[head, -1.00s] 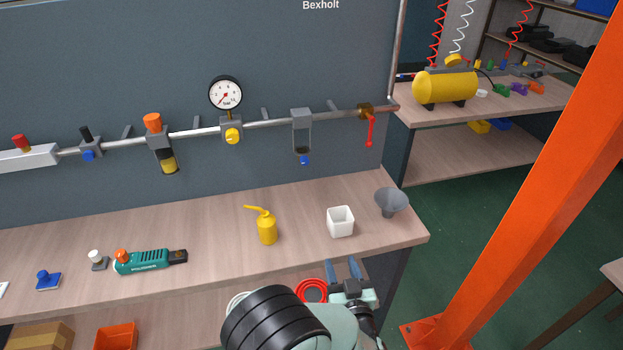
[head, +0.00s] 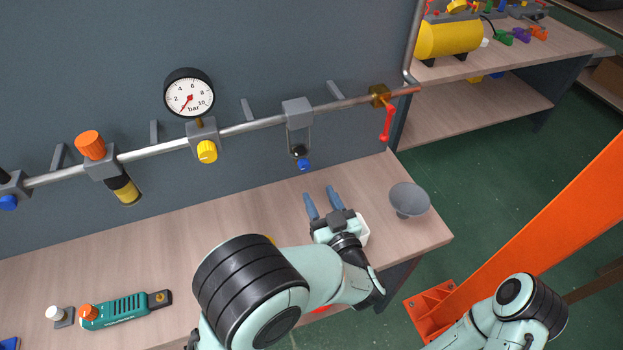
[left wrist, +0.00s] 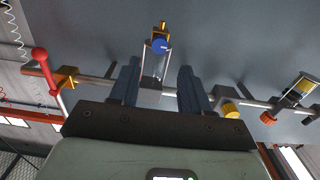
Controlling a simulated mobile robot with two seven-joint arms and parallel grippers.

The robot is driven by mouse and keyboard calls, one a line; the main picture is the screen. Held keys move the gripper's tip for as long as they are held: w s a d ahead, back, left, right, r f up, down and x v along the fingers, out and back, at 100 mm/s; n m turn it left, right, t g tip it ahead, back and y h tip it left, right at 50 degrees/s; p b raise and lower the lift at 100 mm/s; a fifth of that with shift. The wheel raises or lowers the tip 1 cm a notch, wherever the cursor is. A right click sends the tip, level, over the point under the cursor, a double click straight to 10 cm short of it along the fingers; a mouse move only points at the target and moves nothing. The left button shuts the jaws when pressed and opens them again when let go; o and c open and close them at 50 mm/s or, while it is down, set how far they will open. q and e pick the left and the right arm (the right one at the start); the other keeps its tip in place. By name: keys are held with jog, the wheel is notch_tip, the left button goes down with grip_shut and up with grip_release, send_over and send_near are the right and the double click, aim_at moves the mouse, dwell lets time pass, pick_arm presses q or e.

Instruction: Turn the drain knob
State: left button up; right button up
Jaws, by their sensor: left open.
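The drain knob (head: 303,165) is a small blue knob at the bottom of a clear-walled bowl under a grey block (head: 298,112) on the wall pipe. My left gripper (head: 320,195) is open and empty, below and in front of the knob, with its blue-grey fingers pointing up toward it. In the left wrist view the blue knob (left wrist: 160,45) appears between and beyond the two open fingers (left wrist: 159,77), apart from them. A link of my right arm shows at the lower right of the head view; its gripper is out of view.
A pressure gauge (head: 189,93), a yellow knob (head: 207,151) and a red-handled valve (head: 387,122) sit along the pipe. A white cup (head: 362,230) is partly hidden behind my left gripper, beside a grey funnel (head: 409,199). An orange post (head: 540,235) stands at right.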

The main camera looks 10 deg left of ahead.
aim_at(306, 168)
pick_arm(q)
jog(key=p+x, duration=0.2)
jog(key=x, duration=0.6)
jog(key=shift+w+a+r, duration=0.2)
jog(key=shift+w+a, duration=0.05)
jog(key=shift+w, duration=0.05)
jog(key=shift+w+f, duration=0.15)
jog(key=shift+f, duration=0.05)
jog(key=c, duration=0.6)
pick_arm(e)
jog(key=w+r, duration=0.2)
jog(key=shift+w+r, duration=0.15)
jog(key=shift+r, duration=0.25)
